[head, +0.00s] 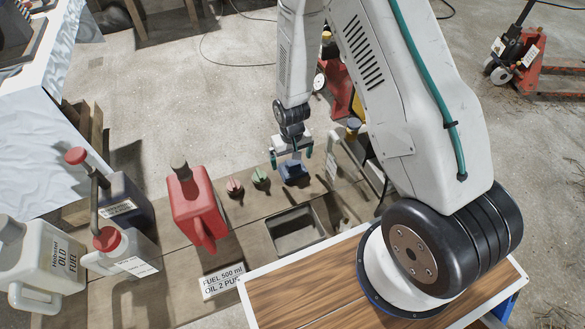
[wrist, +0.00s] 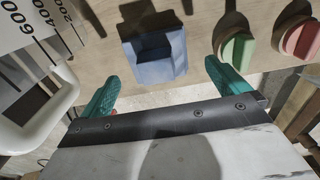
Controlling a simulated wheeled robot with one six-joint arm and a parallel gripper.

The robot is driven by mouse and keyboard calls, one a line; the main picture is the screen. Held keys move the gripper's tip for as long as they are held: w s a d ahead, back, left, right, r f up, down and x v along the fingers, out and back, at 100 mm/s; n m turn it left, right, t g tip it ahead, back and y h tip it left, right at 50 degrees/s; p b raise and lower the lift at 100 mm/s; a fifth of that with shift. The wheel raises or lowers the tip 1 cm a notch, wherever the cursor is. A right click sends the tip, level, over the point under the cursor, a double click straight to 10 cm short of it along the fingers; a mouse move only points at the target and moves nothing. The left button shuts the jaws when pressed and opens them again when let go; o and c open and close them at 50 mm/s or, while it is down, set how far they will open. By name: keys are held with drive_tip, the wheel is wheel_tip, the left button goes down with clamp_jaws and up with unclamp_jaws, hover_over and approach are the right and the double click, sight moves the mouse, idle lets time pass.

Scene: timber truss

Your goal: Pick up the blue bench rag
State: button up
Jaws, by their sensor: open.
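The blue bench rag (head: 292,172) lies on the wooden bench top, right below my gripper (head: 291,158). In the wrist view the rag (wrist: 172,62) is a blue, blocky, folded shape with a shaded hollow on its upper side. My gripper's two teal fingers are spread wide in the wrist view (wrist: 161,73), one to the left of the rag and one to the right. There is a gap between each finger and the rag, and nothing is held. I cannot tell exactly how high the fingertips are above the bench.
A green knob-like piece (head: 260,178) and a red one (head: 234,187) sit left of the rag. A red fuel can (head: 190,200) stands further left. A grey tray (head: 278,236) lies in front. A white measuring jug (wrist: 28,70) is close beside the left finger.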

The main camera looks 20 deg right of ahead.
sight(293, 162)
drive_tip(key=f, duration=0.4)
drive_tip(key=shift+s+d+f, duration=0.15)
drive_tip(key=shift+d+f, duration=0.05)
drive_tip(key=shift+f, duration=0.05)
drive_tip(key=c, duration=0.9)
drive_tip(key=shift+r, duration=0.15)
wheel_tip(293, 162, up, 10)
drive_tip(key=shift+f, duration=0.1)
